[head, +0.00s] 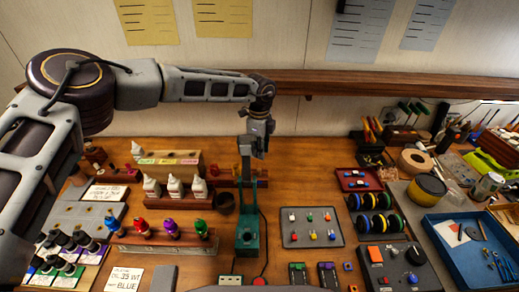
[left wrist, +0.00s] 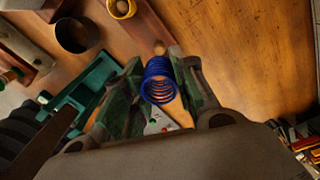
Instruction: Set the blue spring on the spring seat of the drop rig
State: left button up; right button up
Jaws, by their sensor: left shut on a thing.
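My left gripper (head: 257,145) reaches in from the left, over the back middle of the bench. In the left wrist view its two fingers (left wrist: 158,66) are shut on the blue spring (left wrist: 160,88), one on each side of the coils. The spring is not discernible in the head view. The teal drop rig (head: 249,237) stands upright on the bench, below and just in front of the gripper. Part of it shows left of the fingers in the left wrist view (left wrist: 98,76). The spring and the rig look apart. I cannot make out the spring seat. My right gripper is not in view.
A rack of coloured shock bodies (head: 166,245) and white bottles (head: 175,187) stand left of the rig. A dark round cup (head: 223,203) is close beside it. A grey tray of small parts (head: 311,240) lies to the right. A wooden shelf (head: 340,83) runs behind.

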pick_arm(q)
jog(key=shift+r+p, duration=0.75)
jog(key=shift+r, duration=1.45)
jog(key=shift+d, duration=0.1)
